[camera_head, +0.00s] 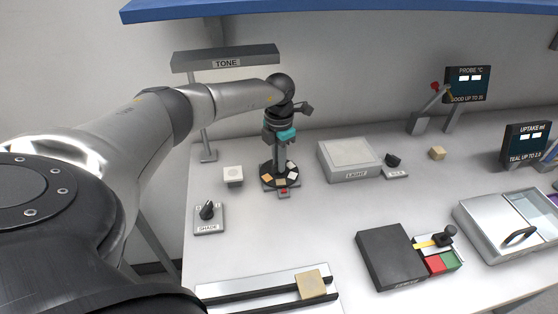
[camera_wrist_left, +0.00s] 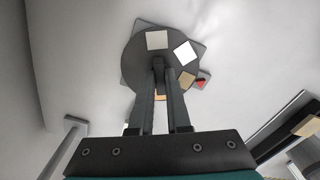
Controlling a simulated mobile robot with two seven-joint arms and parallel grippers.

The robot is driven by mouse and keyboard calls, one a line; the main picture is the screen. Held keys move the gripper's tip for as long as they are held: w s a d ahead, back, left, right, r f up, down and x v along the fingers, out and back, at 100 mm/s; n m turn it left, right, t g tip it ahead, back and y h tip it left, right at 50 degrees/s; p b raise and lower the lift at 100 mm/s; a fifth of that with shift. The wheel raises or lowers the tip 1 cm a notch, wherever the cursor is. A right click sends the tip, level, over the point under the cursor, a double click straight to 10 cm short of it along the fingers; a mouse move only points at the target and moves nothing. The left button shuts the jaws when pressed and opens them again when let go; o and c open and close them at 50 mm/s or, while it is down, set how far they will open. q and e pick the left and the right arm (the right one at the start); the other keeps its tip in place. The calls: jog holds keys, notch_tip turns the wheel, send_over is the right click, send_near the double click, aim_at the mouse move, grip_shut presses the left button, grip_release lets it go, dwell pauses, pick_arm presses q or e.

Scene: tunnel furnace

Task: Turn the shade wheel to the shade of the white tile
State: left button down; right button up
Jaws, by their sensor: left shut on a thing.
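The shade wheel (camera_head: 266,171) is a dark round disc with white, cream and tan tiles, on a plate with a red mark at its front. My left gripper (camera_head: 279,163) comes down upright over its middle. In the left wrist view the fingertips (camera_wrist_left: 158,64) are shut on the wheel's central knob, which they mostly hide. There the wheel (camera_wrist_left: 135,62) shows a pale tile, a bright white tile and a tan tile, the tan one nearest the red mark (camera_wrist_left: 201,83). A white tile (camera_head: 233,173) sits on a small stand left of the wheel. My right gripper is out of view.
A SHADE knob box (camera_head: 208,217) stands front left, below the TONE bar (camera_head: 226,59). A grey LIGHT box (camera_head: 348,158) is right of the wheel. A rail with a tan block (camera_head: 311,284) lies in front. Free table lies between them.

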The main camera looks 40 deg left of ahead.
pick_arm(q)
jog(key=m+b, duration=0.1)
jog(key=m, duration=0.4)
jog(key=shift+m, duration=0.3)
jog(key=m+b, duration=0.1)
jog(key=m, duration=0.4)
jog(key=shift+w+r+m, duration=0.1)
jog(key=shift+m, duration=0.2)
jog(key=c, duration=0.9)
grip_release()
notch_tip(320, 180, up, 12)
jog(key=shift+f+p, duration=0.1)
jog(key=shift+p, duration=0.45)
